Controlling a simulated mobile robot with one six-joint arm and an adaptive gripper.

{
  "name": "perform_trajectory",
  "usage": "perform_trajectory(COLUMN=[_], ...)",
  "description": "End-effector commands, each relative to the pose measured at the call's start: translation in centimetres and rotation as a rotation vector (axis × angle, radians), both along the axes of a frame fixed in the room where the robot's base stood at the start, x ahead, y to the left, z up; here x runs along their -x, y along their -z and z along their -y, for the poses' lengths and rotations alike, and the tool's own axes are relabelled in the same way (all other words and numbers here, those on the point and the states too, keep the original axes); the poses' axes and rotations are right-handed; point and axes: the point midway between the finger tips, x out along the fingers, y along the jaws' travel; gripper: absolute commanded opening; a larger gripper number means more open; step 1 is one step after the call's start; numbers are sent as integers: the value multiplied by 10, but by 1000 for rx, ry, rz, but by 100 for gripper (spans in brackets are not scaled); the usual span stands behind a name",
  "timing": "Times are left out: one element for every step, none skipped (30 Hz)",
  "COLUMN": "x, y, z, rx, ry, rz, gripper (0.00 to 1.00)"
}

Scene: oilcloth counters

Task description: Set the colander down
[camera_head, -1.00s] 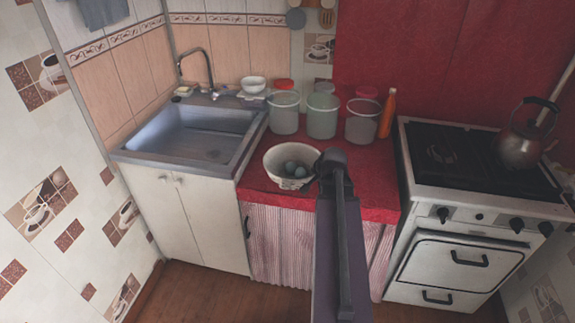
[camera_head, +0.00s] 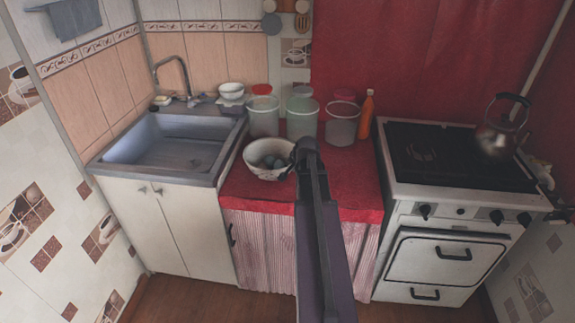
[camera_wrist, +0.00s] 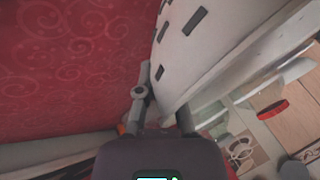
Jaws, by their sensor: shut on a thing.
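My gripper (camera_wrist: 160,112) is shut on the colander's edge, one finger in view on the near side, the other partly hidden. In the head view my arm hides the gripper. I cannot tell whether the colander's base touches the counter.
Several tall jars (camera_head: 263,120) and an orange bottle (camera_head: 366,114) stand behind the colander. A sink (camera_head: 165,150) is to the left, and a stove (camera_head: 430,160) with a kettle (camera_head: 497,138) to the right. The red counter right of my arm is clear.

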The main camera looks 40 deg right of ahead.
Motion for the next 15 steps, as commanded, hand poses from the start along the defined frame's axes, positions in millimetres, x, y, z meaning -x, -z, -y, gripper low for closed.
perform_trajectory(x=[-13, -17, -24, -28, -33, -38, -42, -45, -48, -50, -52, -54, -55, -55, -56], y=[2, 2, 3, 3, 4, 4, 5, 5, 6, 6, 6, 6, 6, 6, 6], z=[8, 11, 15, 18, 20, 24, 26, 28, 30, 31, 32, 33, 33, 34, 34], rx=[0, 0, 0, 1, 1, 0, 0, 0, 0, 0, 0, 0, 0, 0, 0], ry=[0, 0, 0, 0, 0, 1, 1, 1, 1, 1, 1, 1, 1, 1, 1], rz=[1, 1, 1, 0, 0, 1, 1, 1, 1, 1, 1, 1, 1, 1, 1], gripper=[0, 0, 0, 0, 0, 0, 0, 0, 0, 0, 0, 0, 0, 0, 0])
